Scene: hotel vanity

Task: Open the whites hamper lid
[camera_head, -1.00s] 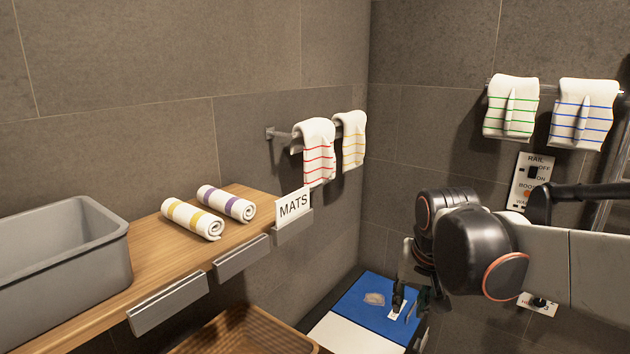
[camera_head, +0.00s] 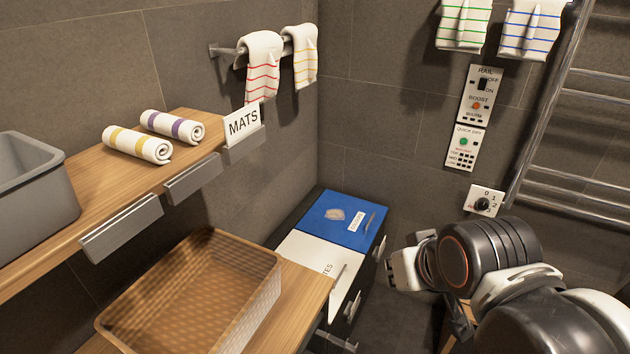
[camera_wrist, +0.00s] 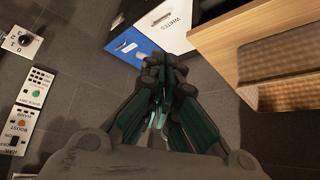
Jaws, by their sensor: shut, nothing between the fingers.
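The hamper with a white lid (camera_head: 304,256), its label partly readable as "...TES", stands low beyond the wooden counter. In the wrist view the white lid (camera_wrist: 160,25) shows the word "WHITES". The lid lies flat and looks closed, with a thin handle (camera_head: 340,279) at its right edge. A blue lid (camera_head: 345,215) with its own label adjoins it at the back. My gripper (camera_wrist: 160,112) is shut and empty in the wrist view, with open space between it and the lids. In the head view my arm is to the right of the hampers, and the fingertips are not clearly seen.
A wicker basket (camera_head: 245,320) sits on the lower wooden counter (camera_head: 305,290), left of the hamper. A shelf (camera_head: 85,205) holds rolled towels and a grey bin (camera_head: 35,190). Control panels (camera_head: 478,110) and a rail (camera_head: 560,90) are at the right. Floor is free right of the hampers.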

